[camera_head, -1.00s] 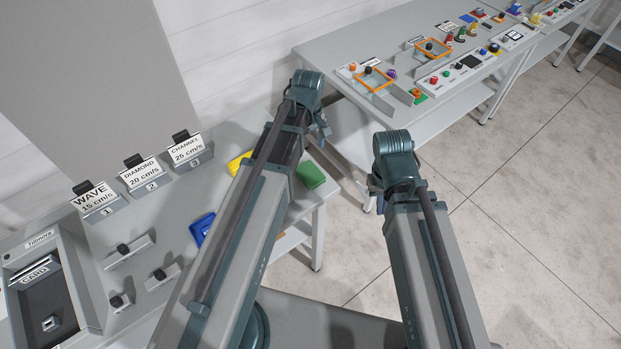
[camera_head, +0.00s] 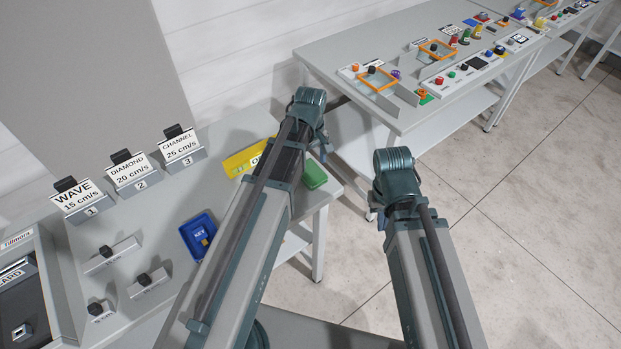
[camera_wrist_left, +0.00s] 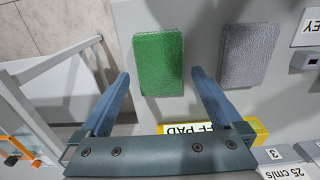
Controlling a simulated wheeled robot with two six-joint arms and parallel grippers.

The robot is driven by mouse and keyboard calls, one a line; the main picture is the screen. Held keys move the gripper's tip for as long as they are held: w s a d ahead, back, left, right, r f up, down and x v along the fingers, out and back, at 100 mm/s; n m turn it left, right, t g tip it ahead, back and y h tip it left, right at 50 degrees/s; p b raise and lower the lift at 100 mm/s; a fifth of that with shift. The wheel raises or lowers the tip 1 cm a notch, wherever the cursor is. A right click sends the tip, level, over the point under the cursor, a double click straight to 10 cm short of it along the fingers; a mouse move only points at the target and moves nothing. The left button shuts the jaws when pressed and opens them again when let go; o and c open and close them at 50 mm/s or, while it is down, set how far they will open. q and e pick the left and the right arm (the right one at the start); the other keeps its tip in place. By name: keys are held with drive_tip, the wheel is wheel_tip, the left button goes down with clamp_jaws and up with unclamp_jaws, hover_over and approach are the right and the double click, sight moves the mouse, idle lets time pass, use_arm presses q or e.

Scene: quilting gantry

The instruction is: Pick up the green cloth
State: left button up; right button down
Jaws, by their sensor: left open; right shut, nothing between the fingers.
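The green cloth (camera_head: 315,174) lies at the right end of the grey table, just beyond my left forearm in the head view. In the left wrist view the green cloth (camera_wrist_left: 159,60) is a flat textured rectangle between the fingertips. My left gripper (camera_wrist_left: 160,74) is open and empty; its fingers flank the cloth's lower part in the picture, and I cannot tell the height. In the head view its fingers are mostly hidden behind the wrist. My right gripper (camera_head: 371,206) is shut and away from the table; its fingers are mostly hidden.
A grey pad (camera_wrist_left: 248,55) lies beside the green cloth. Sign holders (camera_head: 134,173) line the table's back. A second table (camera_head: 340,58) with controls stands beyond a gap.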

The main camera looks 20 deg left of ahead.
sight(311, 174)
use_arm(q)
wheel_tip(311, 174, down, 3)
drive_tip(key=shift+r+b, duration=0.1)
drive_tip(key=shift+b, duration=0.8)
use_arm(e)
wheel_tip(311, 174, down, 3)
drive_tip(key=shift+r, duration=0.15)
use_arm(q)
drive_tip(key=shift+r, duration=0.1)
